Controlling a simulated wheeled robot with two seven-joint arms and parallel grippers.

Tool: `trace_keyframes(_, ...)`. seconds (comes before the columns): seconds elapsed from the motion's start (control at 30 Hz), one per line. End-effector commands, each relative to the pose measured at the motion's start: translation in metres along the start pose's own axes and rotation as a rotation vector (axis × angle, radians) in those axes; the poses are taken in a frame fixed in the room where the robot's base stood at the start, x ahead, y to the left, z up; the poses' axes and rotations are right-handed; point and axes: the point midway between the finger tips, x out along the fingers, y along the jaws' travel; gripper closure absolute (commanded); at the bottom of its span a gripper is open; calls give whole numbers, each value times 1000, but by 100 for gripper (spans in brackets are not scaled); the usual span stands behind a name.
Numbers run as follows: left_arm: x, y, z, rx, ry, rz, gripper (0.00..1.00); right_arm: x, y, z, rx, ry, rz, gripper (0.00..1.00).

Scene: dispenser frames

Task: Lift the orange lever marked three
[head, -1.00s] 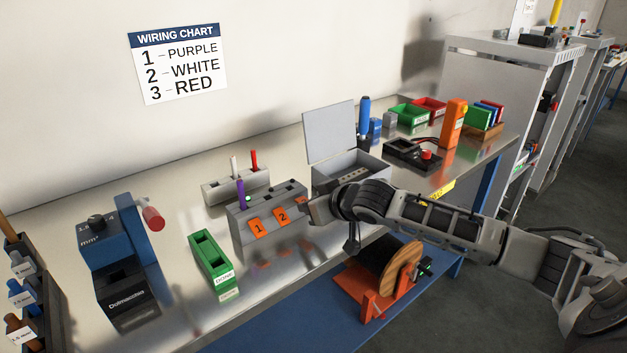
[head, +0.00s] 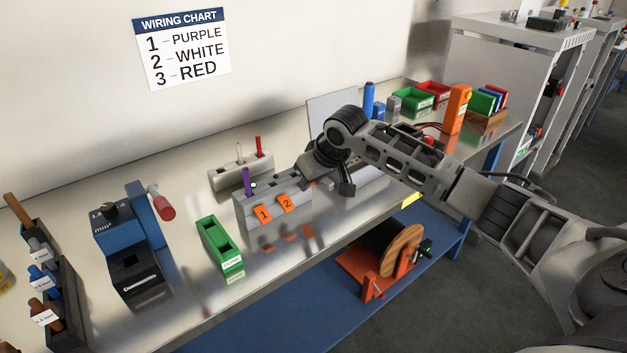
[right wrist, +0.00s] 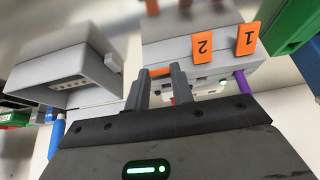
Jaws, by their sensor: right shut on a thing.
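The grey lever block (head: 240,217) stands on the bench with orange levers marked 1 (head: 263,213) and 2 (head: 285,203) hanging on its front. In the right wrist view these are lever 1 (right wrist: 246,40) and lever 2 (right wrist: 202,46). My right gripper (head: 306,184) is at the block's right end and mostly hides the third lever in the head view. In the right wrist view, my right gripper (right wrist: 160,88) is shut on the orange third lever (right wrist: 160,72), seen edge-on between its fingers. Its number is not readable. My left gripper is not in view.
A purple rod (head: 247,181) and a green light stand on the block. Behind is a grey holder (head: 226,183) with white and red rods. A green tray (head: 211,243) stands at front left. A grey lidded box (right wrist: 66,62) is close beside my gripper.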

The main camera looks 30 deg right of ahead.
Motion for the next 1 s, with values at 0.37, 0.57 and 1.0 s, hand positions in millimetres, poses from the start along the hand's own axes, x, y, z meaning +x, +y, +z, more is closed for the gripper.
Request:
trace_keyframes(0.37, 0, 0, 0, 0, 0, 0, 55, 0, 0, 0, 0, -1, 0, 68)
trace_keyframes(0.57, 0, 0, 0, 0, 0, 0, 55, 0, 0, 0, 1, -1, 0, 55)
trace_keyframes(1.0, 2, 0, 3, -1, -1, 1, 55, -41, 1, -1, 0, 4, 2, 55)
